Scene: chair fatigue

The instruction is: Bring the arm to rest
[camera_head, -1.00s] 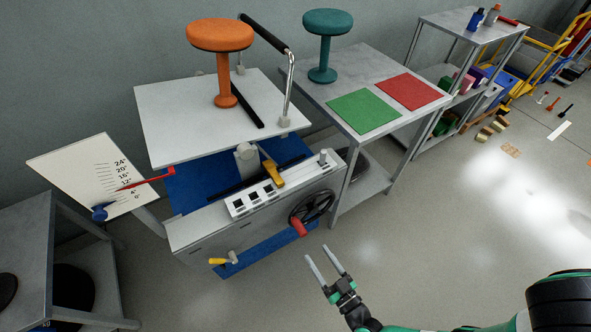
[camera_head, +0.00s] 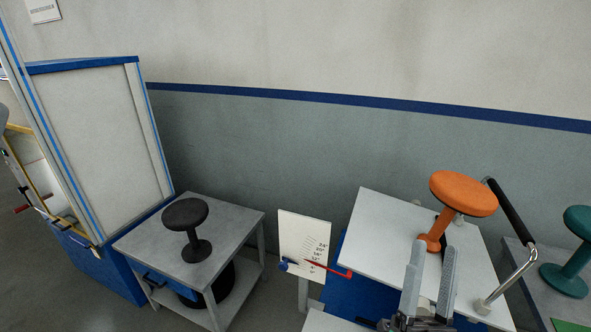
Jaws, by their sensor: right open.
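My right gripper (camera_head: 433,255) is at the bottom of the head view, right of centre, with its two grey fingers pointing up the picture. The fingers are apart with nothing between them. They overlap the white platform (camera_head: 385,235) in the picture; how far above or in front of it they are, I cannot tell. My left gripper does not show.
A black stool (camera_head: 185,214) stands on a grey table (camera_head: 225,225) at left. A marked board (camera_head: 300,235) with a red pointer stands beside the platform. A black-gripped bar (camera_head: 510,210) and a teal stool (camera_head: 577,240) are at right. A tall cabinet (camera_head: 95,140) stands far left.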

